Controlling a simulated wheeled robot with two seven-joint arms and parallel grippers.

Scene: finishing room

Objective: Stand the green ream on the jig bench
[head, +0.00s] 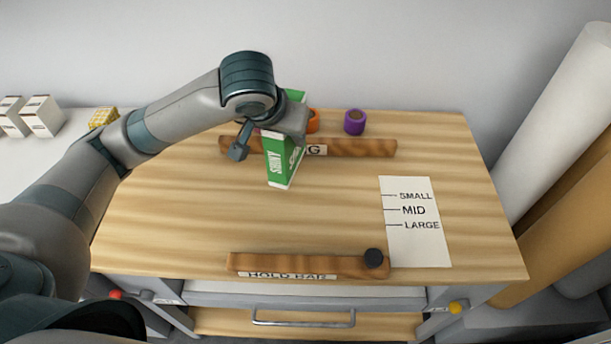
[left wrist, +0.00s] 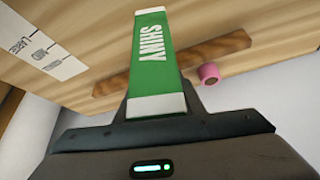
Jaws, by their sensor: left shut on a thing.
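The green ream (head: 279,162), with white ends and the word SHINY on its side, is upright over the back part of the wooden jig bench (head: 190,225). My left gripper (head: 284,122) is shut on its upper part. In the left wrist view the ream (left wrist: 152,60) juts out from between the jaws (left wrist: 155,118). I cannot tell whether its lower end touches the bench top. The ream stands in front of the back wooden rail (head: 360,147) and hides part of its label. My right gripper is not in view.
Orange (head: 314,121) and purple (head: 355,122) rolls sit behind the rail; a pink roll (left wrist: 209,74) shows in the wrist view. A front bar (head: 300,264) has a black knob (head: 373,258). A size card (head: 415,235) lies right. The bench's middle is clear.

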